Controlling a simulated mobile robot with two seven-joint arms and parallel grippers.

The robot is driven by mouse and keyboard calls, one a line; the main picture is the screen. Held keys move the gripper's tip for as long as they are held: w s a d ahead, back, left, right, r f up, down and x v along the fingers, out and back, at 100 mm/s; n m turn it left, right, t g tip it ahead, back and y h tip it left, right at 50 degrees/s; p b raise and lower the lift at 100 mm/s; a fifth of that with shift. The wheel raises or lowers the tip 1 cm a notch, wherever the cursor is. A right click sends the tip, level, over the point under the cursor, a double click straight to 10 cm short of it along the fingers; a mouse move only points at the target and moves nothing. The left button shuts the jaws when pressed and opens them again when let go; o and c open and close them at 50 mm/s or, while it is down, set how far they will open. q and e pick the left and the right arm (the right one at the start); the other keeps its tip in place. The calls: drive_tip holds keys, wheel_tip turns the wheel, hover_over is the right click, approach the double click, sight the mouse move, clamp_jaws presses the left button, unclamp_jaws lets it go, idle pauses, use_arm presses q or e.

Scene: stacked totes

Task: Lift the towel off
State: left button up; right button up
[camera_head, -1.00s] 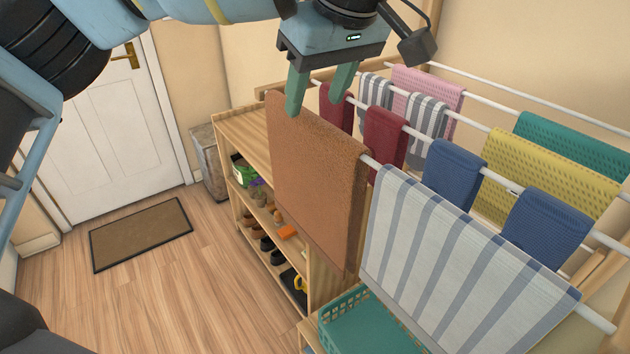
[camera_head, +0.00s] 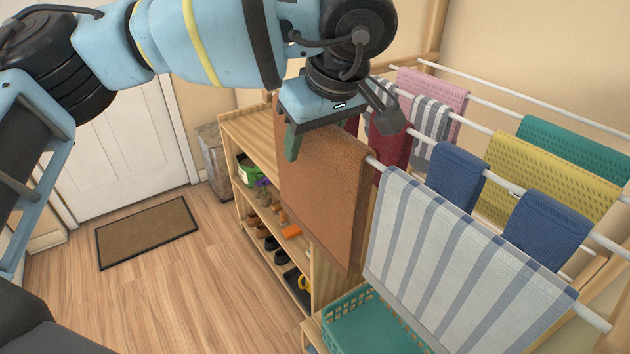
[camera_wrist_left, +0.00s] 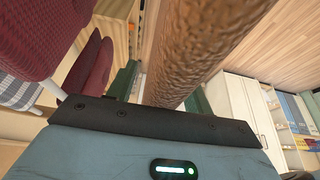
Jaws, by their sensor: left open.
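A brown terry towel (camera_head: 325,190) hangs folded over a front rod of the drying rack, beside a blue-and-white striped towel (camera_head: 455,255). My left gripper (camera_head: 310,138) is pointing down at the far-left top of the brown towel. My right gripper is in neither view.
Dark red towels (camera_head: 388,140) hang just behind the gripper. Blue cloths (camera_head: 457,172) and a yellow towel (camera_head: 560,180) hang on other rods. A wooden shoe shelf (camera_head: 246,130) stands left of the towel. A teal basket (camera_head: 365,325) sits below. The floor at left is clear around a doormat (camera_head: 147,232).

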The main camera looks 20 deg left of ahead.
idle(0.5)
use_arm(q)
clamp_jaws()
